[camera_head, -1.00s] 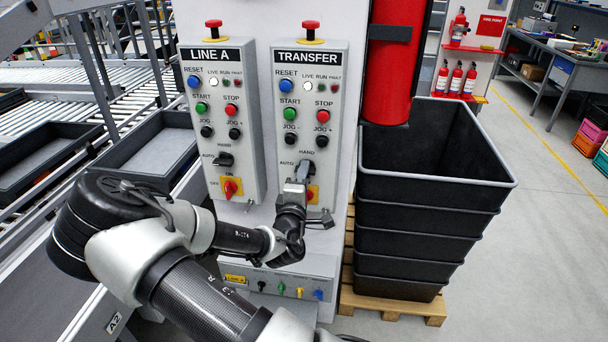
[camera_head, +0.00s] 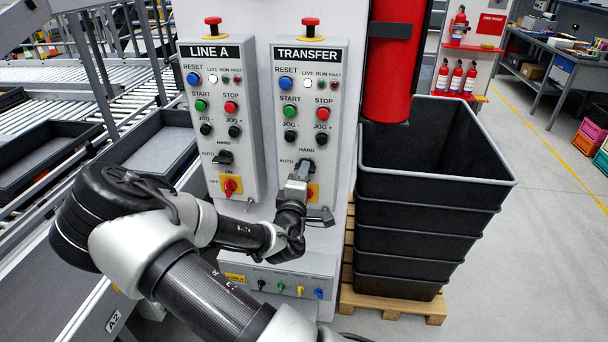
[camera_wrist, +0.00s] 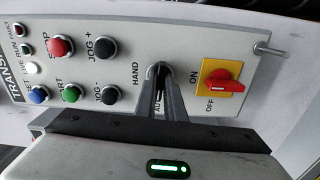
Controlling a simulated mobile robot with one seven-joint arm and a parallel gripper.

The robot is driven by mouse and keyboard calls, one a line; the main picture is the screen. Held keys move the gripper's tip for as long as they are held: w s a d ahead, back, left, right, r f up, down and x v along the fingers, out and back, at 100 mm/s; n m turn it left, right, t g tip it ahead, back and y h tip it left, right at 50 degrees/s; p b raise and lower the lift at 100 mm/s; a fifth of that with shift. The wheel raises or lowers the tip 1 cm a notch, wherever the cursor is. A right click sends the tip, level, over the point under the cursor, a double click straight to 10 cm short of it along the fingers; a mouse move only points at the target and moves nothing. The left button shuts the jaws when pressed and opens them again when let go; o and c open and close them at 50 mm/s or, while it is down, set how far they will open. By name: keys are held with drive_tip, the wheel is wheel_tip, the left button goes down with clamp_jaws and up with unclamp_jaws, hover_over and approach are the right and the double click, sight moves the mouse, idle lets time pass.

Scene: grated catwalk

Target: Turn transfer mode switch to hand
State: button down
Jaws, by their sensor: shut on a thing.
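The TRANSFER panel (camera_head: 334,130) is a grey box with buttons, right of the LINE A panel. Its black mode switch (camera_head: 307,166) sits below the HAND label and right of the AUTO label. My gripper (camera_head: 303,170) reaches it from below, with its fingers closed around the switch's handle. In the wrist view, my gripper (camera_wrist: 160,88) has its two fingers on either side of the black switch (camera_wrist: 158,69). The HAND label shows beside them and the AUTO label is partly covered. The fingers hide most of the handle, so its exact angle is unclear.
A red on/off switch on a yellow plate (camera_wrist: 222,86) sits close to my fingers, below the mode switch. The LINE A panel (camera_head: 218,120) stands to the left. Stacked black bins (camera_head: 430,192) stand to the right. A red cylinder (camera_head: 389,80) hangs above them.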

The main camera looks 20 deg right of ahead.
drive_tip(key=shift+m+b, duration=7.35)
drive_tip(key=shift+m, duration=1.05)
drive_tip(key=c, duration=1.8)
unclamp_jaws()
drive_tip(key=shift+c, duration=0.2)
drive_tip(key=shift+s+a, duration=0.1)
